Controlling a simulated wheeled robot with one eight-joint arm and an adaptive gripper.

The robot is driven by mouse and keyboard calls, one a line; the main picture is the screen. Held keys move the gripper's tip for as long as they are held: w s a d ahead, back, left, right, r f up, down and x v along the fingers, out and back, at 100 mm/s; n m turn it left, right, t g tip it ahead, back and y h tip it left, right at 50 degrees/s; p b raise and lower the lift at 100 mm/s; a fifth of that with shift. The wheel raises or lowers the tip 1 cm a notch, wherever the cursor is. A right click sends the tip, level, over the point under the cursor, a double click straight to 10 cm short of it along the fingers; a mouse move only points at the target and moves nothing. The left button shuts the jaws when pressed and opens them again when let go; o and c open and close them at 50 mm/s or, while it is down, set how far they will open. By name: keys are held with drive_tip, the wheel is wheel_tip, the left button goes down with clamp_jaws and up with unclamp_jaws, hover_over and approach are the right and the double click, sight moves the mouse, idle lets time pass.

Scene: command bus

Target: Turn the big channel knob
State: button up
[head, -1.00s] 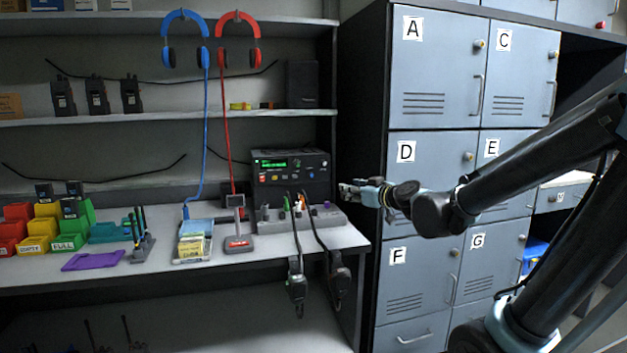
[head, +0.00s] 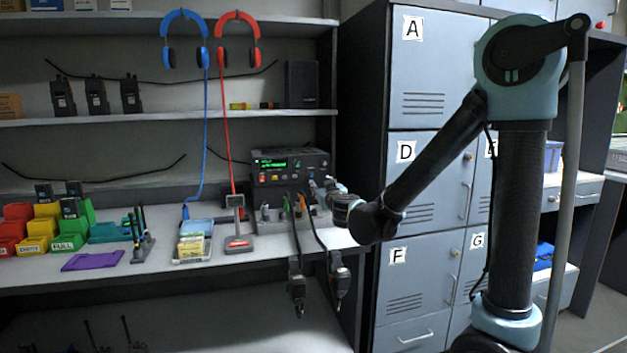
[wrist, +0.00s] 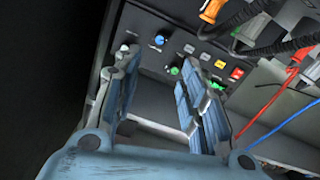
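The black radio unit (head: 288,177) with a lit green display stands on the shelf counter. My gripper (head: 317,188) is at its right front side and hides part of that side. In the wrist view my gripper (wrist: 158,62) is open, its two blue-padded fingers apart with nothing held between them. Past the fingertips a dark panel shows a small blue knob (wrist: 160,40) and a green knob (wrist: 174,70). A white knob (wrist: 124,47) sits near the left fingertip. I cannot tell which control is the big channel knob; it may be hidden by the gripper.
A grey jack box with orange and green plugs (head: 298,205) stands before the radio; black cables run from it to hanging handsets (head: 297,285). A grey stand (head: 238,243) is to its left. Lockers (head: 432,70) rise close on the right.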

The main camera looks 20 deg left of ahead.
sight(312, 175)
drive_tip(key=x, duration=1.4)
drive_tip(key=shift+w+a, duration=0.1)
drive_tip(key=shift+w, duration=0.2)
clamp_jaws()
